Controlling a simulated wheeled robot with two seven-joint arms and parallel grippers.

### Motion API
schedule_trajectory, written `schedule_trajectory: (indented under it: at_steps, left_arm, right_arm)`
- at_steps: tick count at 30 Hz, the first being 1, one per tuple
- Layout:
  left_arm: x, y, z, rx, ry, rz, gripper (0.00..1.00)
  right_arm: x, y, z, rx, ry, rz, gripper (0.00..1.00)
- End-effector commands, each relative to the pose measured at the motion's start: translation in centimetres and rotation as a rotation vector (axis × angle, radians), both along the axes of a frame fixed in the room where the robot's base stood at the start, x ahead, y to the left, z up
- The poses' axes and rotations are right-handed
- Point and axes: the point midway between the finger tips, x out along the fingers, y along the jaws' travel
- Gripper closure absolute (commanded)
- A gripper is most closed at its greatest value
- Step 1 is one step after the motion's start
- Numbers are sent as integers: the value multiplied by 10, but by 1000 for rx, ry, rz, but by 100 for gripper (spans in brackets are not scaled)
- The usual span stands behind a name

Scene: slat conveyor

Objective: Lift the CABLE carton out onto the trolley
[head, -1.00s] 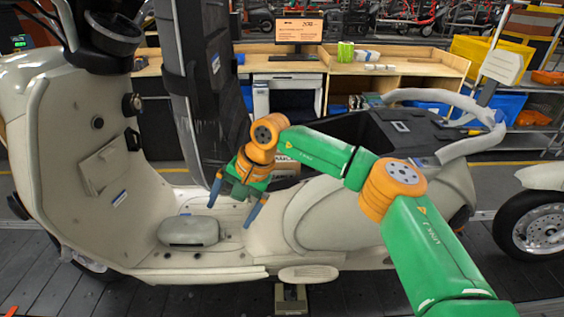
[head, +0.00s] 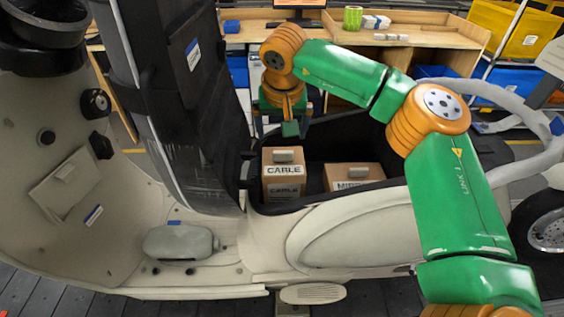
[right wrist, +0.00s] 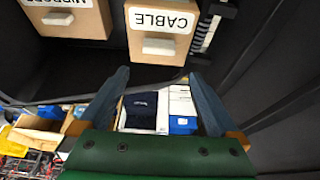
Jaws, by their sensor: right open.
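The CABLE carton (head: 284,190) is a small brown box with a light grip on top and white labels. It stands in the scooter's black under-seat bin (head: 315,160), left of a second carton. My right gripper (head: 285,125) is behind and above the CABLE carton in the head view, apart from it. In the right wrist view the jaws (right wrist: 160,76) are open and empty, with the CABLE carton (right wrist: 157,22) beyond the fingertips. My left gripper is not in view. I cannot make out a trolley.
A second carton (head: 355,173), its label partly hidden, stands right of the CABLE carton. The raised dark seat (head: 180,110) rises close to the bin's left. The cream scooter body (head: 350,230) lies in front. A wooden bench (head: 400,37) stands behind.

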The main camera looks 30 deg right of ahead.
Motion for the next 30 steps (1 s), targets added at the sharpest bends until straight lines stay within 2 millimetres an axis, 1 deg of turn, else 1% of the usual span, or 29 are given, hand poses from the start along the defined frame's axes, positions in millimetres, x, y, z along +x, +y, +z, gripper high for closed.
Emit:
schedule_trajectory:
  at_steps: [5,8,9,12,15,18,19,20,21,23,24,26,27,29,30]
  left_arm:
    - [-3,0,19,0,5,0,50]
    - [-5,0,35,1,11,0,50]
    - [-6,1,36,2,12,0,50]
    - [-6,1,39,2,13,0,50]
    - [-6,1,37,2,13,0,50]
    - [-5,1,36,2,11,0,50]
    - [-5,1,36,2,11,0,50]
    - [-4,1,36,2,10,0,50]
    - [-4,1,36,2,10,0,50]
    - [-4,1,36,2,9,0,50]
    - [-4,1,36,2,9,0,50]
    - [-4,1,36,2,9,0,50]
    - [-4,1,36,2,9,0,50]
    - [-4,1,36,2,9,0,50]
    - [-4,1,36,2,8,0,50]
  right_arm:
    - [5,-5,-20,0,7,0,3]
    - [8,-8,-38,0,8,0,3]
    - [10,-10,-47,0,7,-1,3]
    - [15,-11,-61,1,4,0,3]
    - [16,-11,-66,1,2,0,3]
    - [16,-11,-66,2,1,0,3]
    - [16,-11,-66,2,1,0,5]
    - [16,-11,-66,2,1,0,13]
    - [16,-11,-66,2,1,0,24]
    - [16,-11,-66,2,1,0,40]
    - [16,-11,-66,2,1,0,51]
    - [16,-11,-66,2,1,0,67]
    - [16,-11,-65,2,1,0,78]
    - [16,-11,-65,2,1,0,94]
    - [16,-11,-65,2,1,0,100]
